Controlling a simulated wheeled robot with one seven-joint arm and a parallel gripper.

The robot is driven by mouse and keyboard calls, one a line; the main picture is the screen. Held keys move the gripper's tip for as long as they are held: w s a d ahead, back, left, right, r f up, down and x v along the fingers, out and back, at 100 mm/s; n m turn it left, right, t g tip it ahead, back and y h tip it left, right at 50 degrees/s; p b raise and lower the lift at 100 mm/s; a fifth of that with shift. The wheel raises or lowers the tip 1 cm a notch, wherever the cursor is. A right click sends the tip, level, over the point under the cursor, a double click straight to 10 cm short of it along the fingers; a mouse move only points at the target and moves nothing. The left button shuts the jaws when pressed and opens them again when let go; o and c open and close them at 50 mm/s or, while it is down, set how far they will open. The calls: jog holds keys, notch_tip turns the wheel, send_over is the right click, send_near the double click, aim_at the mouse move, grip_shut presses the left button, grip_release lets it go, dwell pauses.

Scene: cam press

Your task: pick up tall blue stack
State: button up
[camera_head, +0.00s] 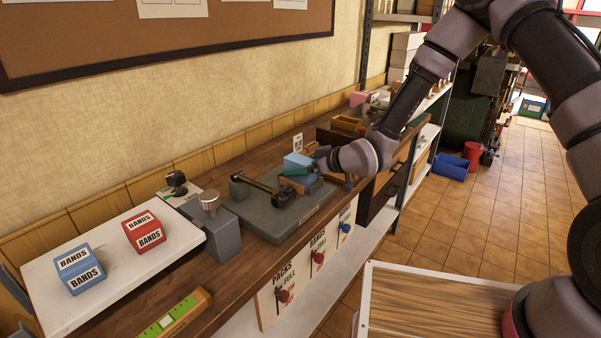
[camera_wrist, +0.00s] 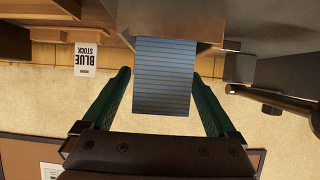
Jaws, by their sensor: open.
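In the wrist view the blue stack (camera_wrist: 163,80) shows fine layered lines and lies between two green fingers. My gripper (camera_wrist: 162,88) is open, one finger on each side of the stack, with a visible gap on both sides. In the head view my gripper (camera_head: 302,172) reaches in from the right at the stack, and its fingers partly cover it. A "BLUE STOCK" card (camera_wrist: 85,60) stands beside the stack.
The cam press (camera_head: 275,215) with its dark lever sits left of the stack. A white board (camera_head: 110,260) holds a blue and a red "BANDS" box. Wooden trays (camera_head: 348,123) lie beyond my gripper. A wall runs behind the bench.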

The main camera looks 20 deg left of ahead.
jog(key=shift+a, duration=0.1)
grip_shut()
jog(key=shift+r, duration=0.1)
